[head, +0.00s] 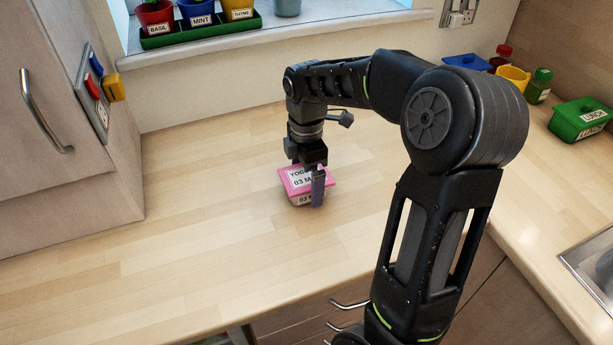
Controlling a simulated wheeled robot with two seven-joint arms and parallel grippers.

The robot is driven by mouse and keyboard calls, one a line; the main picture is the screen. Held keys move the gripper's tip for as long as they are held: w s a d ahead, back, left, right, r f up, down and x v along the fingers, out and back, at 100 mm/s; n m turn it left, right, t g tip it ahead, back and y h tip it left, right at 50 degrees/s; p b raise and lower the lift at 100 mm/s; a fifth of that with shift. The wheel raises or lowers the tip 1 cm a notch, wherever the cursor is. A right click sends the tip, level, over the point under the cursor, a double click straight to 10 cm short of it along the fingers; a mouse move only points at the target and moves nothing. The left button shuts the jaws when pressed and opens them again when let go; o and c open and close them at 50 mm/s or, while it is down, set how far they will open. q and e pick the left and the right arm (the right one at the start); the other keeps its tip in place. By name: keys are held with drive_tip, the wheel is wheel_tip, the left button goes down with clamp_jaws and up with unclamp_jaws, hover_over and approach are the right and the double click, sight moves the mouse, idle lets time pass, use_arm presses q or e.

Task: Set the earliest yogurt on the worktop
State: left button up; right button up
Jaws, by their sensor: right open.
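A yogurt (296,181) with a pink lid stands upright on the wooden worktop (190,235). Its label reads "YOG" and "03 M", with the rest hidden behind my gripper. My right gripper (311,186) reaches down over the yogurt from above, with one finger in front of its right side. The jaws are open around or beside it; the far finger is hidden, so I cannot tell which. No other yogurt shows. My left gripper is not in view.
Potted herbs stand in a green tray (205,34) on the windowsill. A green lunch box (578,120), jars and a yellow cup (514,77) stand at the right. A sink (592,262) is at the right edge. The worktop left of the yogurt is clear.

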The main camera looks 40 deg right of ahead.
sight(306, 175)
wheel_tip(306, 175, up, 10)
drive_tip(key=shift+f+b, duration=0.15)
drive_tip(key=shift+b, duration=0.3)
wheel_tip(306, 175, up, 3)
drive_tip(key=shift+f+p, duration=0.2)
drive_tip(key=shift+p, duration=0.6)
